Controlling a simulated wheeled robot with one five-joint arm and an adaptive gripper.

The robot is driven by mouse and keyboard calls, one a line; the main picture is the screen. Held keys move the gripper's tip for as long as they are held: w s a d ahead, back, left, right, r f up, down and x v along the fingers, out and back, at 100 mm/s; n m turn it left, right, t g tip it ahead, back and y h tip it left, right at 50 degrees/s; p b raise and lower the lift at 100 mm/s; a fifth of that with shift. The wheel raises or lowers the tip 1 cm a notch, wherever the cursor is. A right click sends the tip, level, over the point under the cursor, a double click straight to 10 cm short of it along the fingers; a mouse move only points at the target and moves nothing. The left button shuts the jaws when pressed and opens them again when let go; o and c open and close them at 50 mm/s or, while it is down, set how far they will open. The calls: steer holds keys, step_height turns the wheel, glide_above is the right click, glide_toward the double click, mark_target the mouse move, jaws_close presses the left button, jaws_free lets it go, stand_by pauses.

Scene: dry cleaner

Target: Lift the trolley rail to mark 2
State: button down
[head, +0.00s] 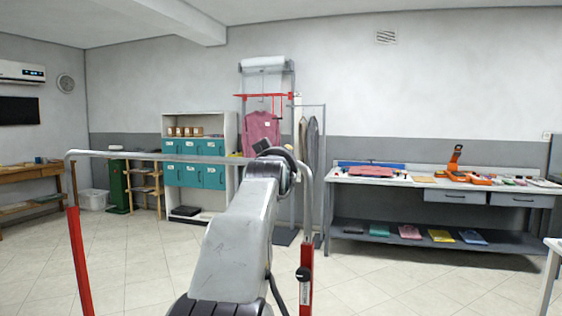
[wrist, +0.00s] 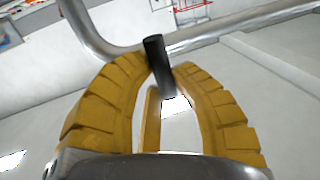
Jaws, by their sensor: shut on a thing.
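The trolley rail (head: 180,157) is a grey metal bar bent down at both ends. Its legs run into a red left post (head: 79,260) and a red right post (head: 306,255). A black knob (head: 303,274) sits on the right post; marks there are too small to read. In the wrist view, my gripper (wrist: 158,70) has its yellow fingers closed around a dark cylindrical grip (wrist: 155,52). The rail also shows in the wrist view (wrist: 225,30), running just behind the grip. In the head view my arm hides most of the gripper.
A workbench (head: 345,180) with tools and folded cloths stands at the right. A teal-doored cabinet (head: 195,175) and a red-topped stand with a pink garment (head: 262,132) are at the back. The tiled floor between is clear.

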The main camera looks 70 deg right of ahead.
step_height(320, 180, up, 13)
steer(key=p, duration=0.9)
steer(key=shift+f, duration=0.15)
steer(key=shift+a+f, duration=0.1)
steer(key=c, duration=1.3)
jaws_free()
steer(key=shift+s, duration=0.15)
steer(key=shift+o, duration=1.4)
steer(key=shift+f, duration=0.2)
steer(key=v, duration=1.2)
steer(key=shift+f, duration=0.1)
